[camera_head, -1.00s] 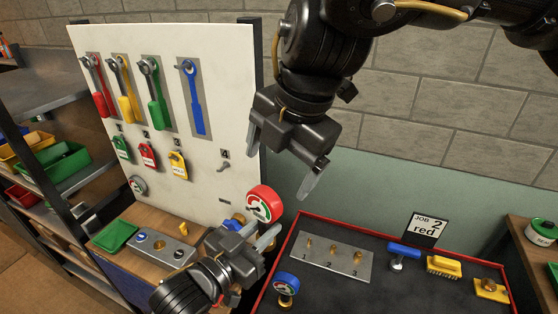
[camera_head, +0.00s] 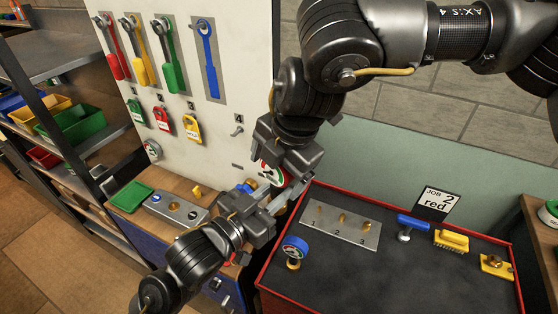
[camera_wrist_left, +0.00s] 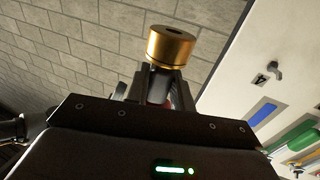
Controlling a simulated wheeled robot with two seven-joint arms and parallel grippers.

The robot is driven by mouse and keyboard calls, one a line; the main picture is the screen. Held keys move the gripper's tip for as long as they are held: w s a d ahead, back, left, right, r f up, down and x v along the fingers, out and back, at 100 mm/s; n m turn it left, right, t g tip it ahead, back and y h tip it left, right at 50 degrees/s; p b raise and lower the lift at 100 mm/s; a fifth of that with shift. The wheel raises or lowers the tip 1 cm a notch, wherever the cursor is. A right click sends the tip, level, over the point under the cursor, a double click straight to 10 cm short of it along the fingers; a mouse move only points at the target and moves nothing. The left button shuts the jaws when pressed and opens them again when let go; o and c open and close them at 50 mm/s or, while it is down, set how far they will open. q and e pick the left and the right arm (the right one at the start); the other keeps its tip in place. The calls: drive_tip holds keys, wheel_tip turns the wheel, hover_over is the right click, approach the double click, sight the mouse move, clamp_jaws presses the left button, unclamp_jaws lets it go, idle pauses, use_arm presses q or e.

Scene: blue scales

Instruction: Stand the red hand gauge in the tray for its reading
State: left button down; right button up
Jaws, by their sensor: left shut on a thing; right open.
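My left gripper (camera_head: 268,197) is shut on the red hand gauge (camera_head: 272,174), left of the tray. Its dial is partly hidden behind my right gripper. In the left wrist view the brass fitting (camera_wrist_left: 171,47) sticks out beyond the fingers, with a bit of red behind them. My right gripper (camera_head: 282,187) is open, close around or in front of the gauge; I cannot tell whether it touches. The dark red-rimmed tray (camera_head: 400,275) holds a metal plate (camera_head: 341,228) with brass pieces numbered 1, 2 and 3. A card (camera_head: 434,202) reads "JOB 2 red".
A blue gauge (camera_head: 294,248) stands in the tray's left part. A blue-handled tool (camera_head: 412,223), a yellow brush (camera_head: 451,241) and a yellow block with brass (camera_head: 496,265) lie at the right. The tray's front middle is clear. A white tool board (camera_head: 222,115) stands behind left.

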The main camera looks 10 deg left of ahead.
drive_tip(key=c, duration=1.3)
use_arm(q)
drive_tip(key=c, duration=1.1)
unclamp_jaws()
use_arm(e)
drive_tip(key=shift+c, duration=0.8)
use_arm(q)
drive_tip(key=shift+f, duration=0.1)
